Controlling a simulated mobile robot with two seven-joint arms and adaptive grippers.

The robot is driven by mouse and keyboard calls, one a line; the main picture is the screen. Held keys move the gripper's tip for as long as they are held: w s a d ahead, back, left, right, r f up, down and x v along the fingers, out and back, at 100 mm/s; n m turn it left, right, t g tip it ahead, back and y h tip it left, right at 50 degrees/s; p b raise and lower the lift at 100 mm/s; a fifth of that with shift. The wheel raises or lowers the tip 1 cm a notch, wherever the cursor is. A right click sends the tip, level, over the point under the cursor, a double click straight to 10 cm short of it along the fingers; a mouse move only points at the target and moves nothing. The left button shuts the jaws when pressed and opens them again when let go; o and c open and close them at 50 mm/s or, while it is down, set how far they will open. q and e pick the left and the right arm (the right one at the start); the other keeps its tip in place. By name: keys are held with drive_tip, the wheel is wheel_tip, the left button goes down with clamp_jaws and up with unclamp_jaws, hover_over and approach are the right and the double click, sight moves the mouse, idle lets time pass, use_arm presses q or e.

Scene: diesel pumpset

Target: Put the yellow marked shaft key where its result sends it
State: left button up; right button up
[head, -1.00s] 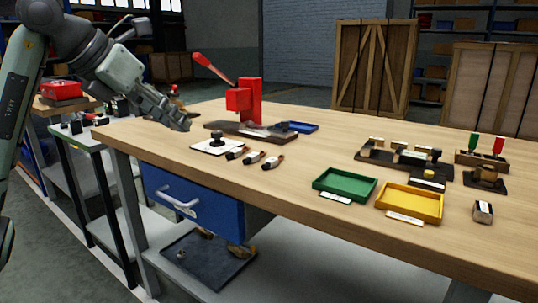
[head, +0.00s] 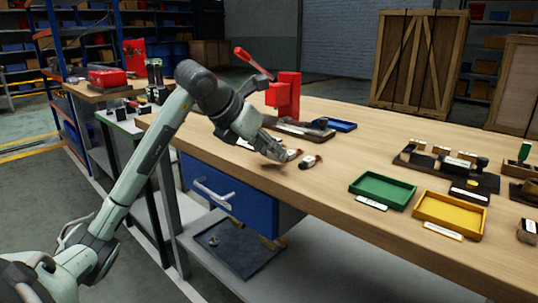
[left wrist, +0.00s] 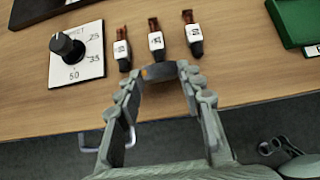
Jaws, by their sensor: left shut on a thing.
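My left gripper (head: 272,150) is low over the near edge of the wooden workbench, in front of a row of small tagged pieces. In the left wrist view its fingers (left wrist: 160,76) are shut on a small dark grey piece (left wrist: 164,72) with an orange-yellow mark at one end, which looks like the yellow marked shaft key. A green tray (head: 382,190) and a yellow tray (head: 450,215) stand to the right, each with a white label in front. They look empty. A white dial plate (left wrist: 78,62) with a black knob lies left of the tagged pieces.
Three tagged pieces (left wrist: 156,40) lie just beyond the gripper. A red lever press (head: 285,98) stands behind, with a blue tray (head: 335,124) beside it. A rack of small blocks (head: 445,168) is beyond the coloured trays.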

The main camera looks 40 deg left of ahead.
use_arm(q)
drive_tip(key=shift+f, duration=0.6)
drive_tip(key=shift+f, duration=0.15)
drive_tip(key=o, duration=1.2)
